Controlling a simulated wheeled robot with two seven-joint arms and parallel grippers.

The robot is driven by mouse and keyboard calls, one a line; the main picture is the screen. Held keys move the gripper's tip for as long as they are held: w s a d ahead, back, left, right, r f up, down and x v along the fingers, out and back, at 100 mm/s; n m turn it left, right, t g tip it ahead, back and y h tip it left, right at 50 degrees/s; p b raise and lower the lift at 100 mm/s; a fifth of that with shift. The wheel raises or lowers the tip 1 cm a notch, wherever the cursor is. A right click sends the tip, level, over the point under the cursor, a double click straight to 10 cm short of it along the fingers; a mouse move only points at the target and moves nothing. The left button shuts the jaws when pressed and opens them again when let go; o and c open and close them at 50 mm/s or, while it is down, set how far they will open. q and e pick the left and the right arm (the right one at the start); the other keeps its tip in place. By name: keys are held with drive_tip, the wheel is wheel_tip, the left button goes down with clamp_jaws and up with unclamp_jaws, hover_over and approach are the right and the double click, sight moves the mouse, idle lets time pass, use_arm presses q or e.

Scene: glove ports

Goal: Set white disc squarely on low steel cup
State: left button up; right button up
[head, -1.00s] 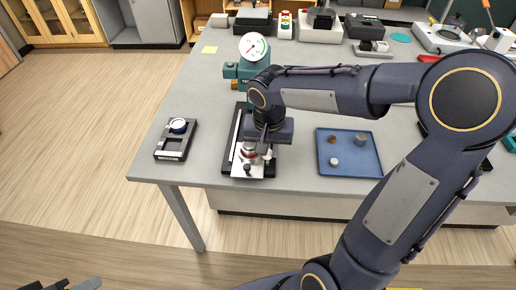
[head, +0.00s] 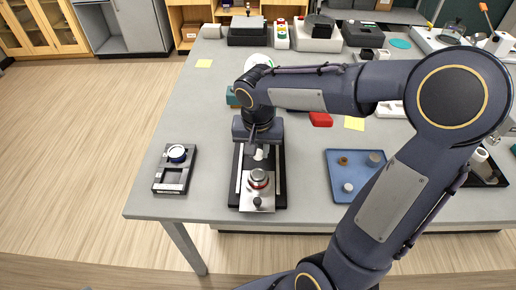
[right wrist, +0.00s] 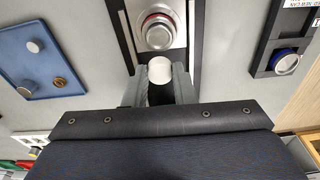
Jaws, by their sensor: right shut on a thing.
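My right gripper (right wrist: 161,88) is shut on a white disc (right wrist: 160,70), which shows between its fingers in the right wrist view. In the head view the white disc (head: 259,153) is small and partly hidden by my gripper. A low steel cup (head: 258,178) with a red ring stands on a bright steel plate, on the near side of my gripper. The cup (right wrist: 158,31) also shows in the right wrist view, just beyond the disc. The disc is apart from the cup in the picture; its height above the plate is unclear. My left gripper is out of view.
The plate lies in a black frame (head: 237,190) near the table's front edge. A black holder (head: 170,180) with a blue-sided round part stands left. A blue tray (head: 337,165) with several small parts lies right. A teal-based dial gauge (head: 234,97) stands behind my gripper.

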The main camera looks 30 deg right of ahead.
drive_tip(key=b, duration=0.5)
hover_over(258, 174)
drive_tip(key=shift+s+a+f, duration=0.1)
drive_tip(key=shift+f, duration=1.35)
drive_tip(key=shift+s+f, duration=0.1)
drive_tip(key=shift+f, duration=1.35)
drive_tip(key=shift+f+b, duration=0.95)
drive_tip(key=shift+b, duration=0.15)
drive_tip(key=o, duration=1)
drive_tip(key=shift+o, duration=0.2)
drive_tip(key=r, duration=0.7)
drive_tip(key=shift+s+a+r, duration=0.3)
drive_tip(key=shift+s+r, duration=0.1)
